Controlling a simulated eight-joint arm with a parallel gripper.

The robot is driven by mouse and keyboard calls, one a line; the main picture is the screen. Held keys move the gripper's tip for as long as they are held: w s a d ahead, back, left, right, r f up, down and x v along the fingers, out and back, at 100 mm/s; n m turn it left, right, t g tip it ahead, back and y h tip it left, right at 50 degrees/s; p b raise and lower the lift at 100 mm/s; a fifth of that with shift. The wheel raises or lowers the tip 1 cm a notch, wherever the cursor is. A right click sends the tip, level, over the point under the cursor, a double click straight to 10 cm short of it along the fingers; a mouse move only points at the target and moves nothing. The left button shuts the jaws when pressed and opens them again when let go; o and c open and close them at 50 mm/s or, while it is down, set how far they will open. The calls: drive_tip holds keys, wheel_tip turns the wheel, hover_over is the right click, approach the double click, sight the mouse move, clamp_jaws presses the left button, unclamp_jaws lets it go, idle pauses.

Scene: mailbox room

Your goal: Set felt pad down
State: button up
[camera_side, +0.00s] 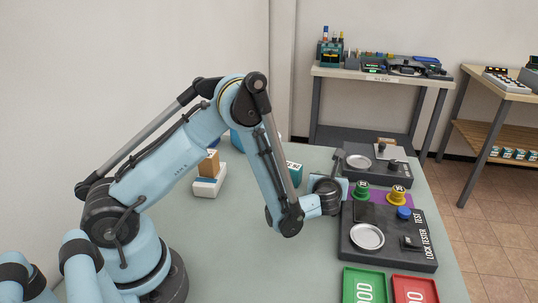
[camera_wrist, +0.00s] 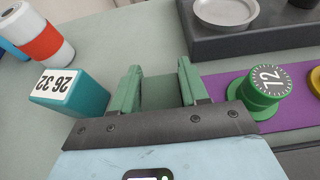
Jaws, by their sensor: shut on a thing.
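My gripper (camera_wrist: 158,72) points away from the wrist camera, with two green fingers set apart. Between them is a flat grey-green piece, which I take to be the felt pad (camera_wrist: 159,93); it spans the gap between the fingers. In the side view my gripper (camera_side: 338,190) is at the left edge of the tester area, mostly hidden by its own wrist. I cannot make out the pad there, nor tell whether it touches the table.
A purple mat (camera_side: 380,197) carries a green dial (camera_side: 362,190) and a yellow dial (camera_side: 397,195), right of my gripper. The dark lock tester (camera_side: 372,254) has a metal dish (camera_side: 367,236). A teal box (camera_wrist: 72,92) stands left. Green (camera_side: 364,284) and red (camera_side: 414,288) trays lie in front.

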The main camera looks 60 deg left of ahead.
drive_tip(key=shift+f, duration=0.25)
drive_tip(key=o, duration=1)
drive_tip(key=shift+o, duration=0.2)
drive_tip(key=shift+s+d, duration=0.1)
drive_tip(key=v, duration=1.1)
drive_tip(key=shift+s+d+r, duration=0.1)
drive_tip(key=shift+d+r, duration=0.05)
drive_tip(key=shift+r, duration=0.05)
drive_tip(key=shift+s+r, duration=0.15)
drive_tip(key=s+r+n+g+h, duration=0.1)
drive_tip(key=s+r+n+h, duration=0.3)
drive_tip(key=n, duration=0.9)
drive_tip(key=s+a+r+n+g+h, duration=0.1)
drive_tip(key=s+r+n+h, duration=0.4)
drive_tip(key=s+n, duration=0.4)
drive_tip(key=n, duration=0.5)
drive_tip(key=shift+a+r+h, duration=0.2)
drive_tip(key=shift+a+h, duration=0.05)
drive_tip(key=shift+h, duration=0.05)
